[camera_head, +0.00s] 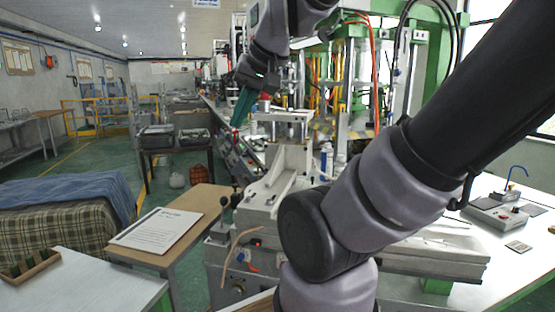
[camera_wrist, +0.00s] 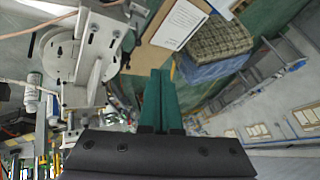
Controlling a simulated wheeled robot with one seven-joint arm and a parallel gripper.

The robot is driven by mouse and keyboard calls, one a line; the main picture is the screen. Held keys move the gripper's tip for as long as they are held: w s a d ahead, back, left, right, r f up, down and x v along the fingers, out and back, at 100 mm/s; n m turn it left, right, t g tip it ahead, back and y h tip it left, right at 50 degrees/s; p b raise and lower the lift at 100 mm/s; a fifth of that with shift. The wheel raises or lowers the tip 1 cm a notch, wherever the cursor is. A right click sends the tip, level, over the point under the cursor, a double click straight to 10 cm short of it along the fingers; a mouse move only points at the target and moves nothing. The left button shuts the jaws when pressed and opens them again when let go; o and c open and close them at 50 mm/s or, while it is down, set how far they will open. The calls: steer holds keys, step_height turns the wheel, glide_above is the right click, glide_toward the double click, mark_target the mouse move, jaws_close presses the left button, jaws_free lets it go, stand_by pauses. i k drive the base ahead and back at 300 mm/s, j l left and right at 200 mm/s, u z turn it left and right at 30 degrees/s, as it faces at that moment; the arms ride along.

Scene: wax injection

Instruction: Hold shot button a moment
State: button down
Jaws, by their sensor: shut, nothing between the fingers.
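My gripper (camera_head: 237,122) is shut and empty, with its green fingers pointing down in the head view. The fingers (camera_wrist: 161,74) lie together in the middle of the wrist view. In the head view the fingertips overlap the front of the long bench, where a grey control panel (camera_head: 240,160) carries small red and dark controls. I cannot tell which of these is the shot button, nor whether the fingertips touch anything. The wrist view shows no button clearly at the fingertips.
A grey machine bed (camera_head: 275,190) with an upright lever stands in front. A wooden table with a printed sheet (camera_head: 157,229) is at its left. A grey box with a red button (camera_head: 497,213) sits on the right table. The green floor aisle at left is open.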

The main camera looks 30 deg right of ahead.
mark_target(237, 293)
steer(key=k+z, duration=0.45)
steer(key=k+l+z, duration=0.2)
steer(key=z, duration=0.25)
